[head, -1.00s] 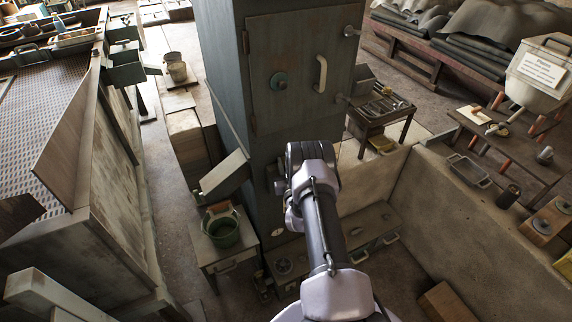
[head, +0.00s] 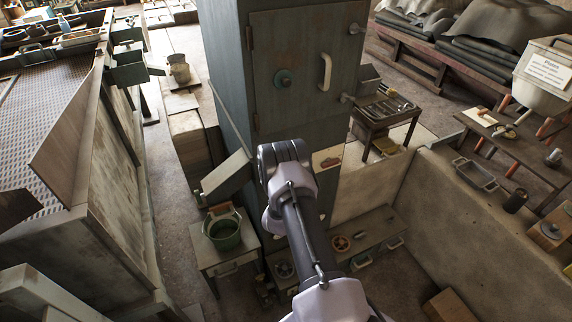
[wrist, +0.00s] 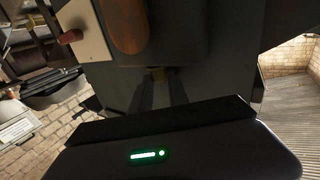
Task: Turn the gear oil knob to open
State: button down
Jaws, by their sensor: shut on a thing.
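In the wrist view the dark fingers of my gripper (wrist: 160,92) reach forward to a dark surface, close around a small part with a tan patch (wrist: 155,73). This looks like the gear oil knob, but it is mostly hidden. A rounded reddish-brown piece (wrist: 125,25) stands just above the fingers. Beside it is a pale plate (wrist: 92,35) with a red handle (wrist: 70,37). In the head view my arm covers the gripper and the knob, at the front of the tall grey-green cabinet (head: 305,110). The pale plate (head: 328,160) shows right of my arm.
A low bench with a red wheel (head: 340,243) stands at the cabinet's foot. A small table with a green bucket (head: 224,232) is to the left. A concrete wall (head: 455,215) bounds the right side.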

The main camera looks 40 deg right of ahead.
jog(key=c, duration=1.3)
grip_release()
jog(key=shift+r, duration=0.1)
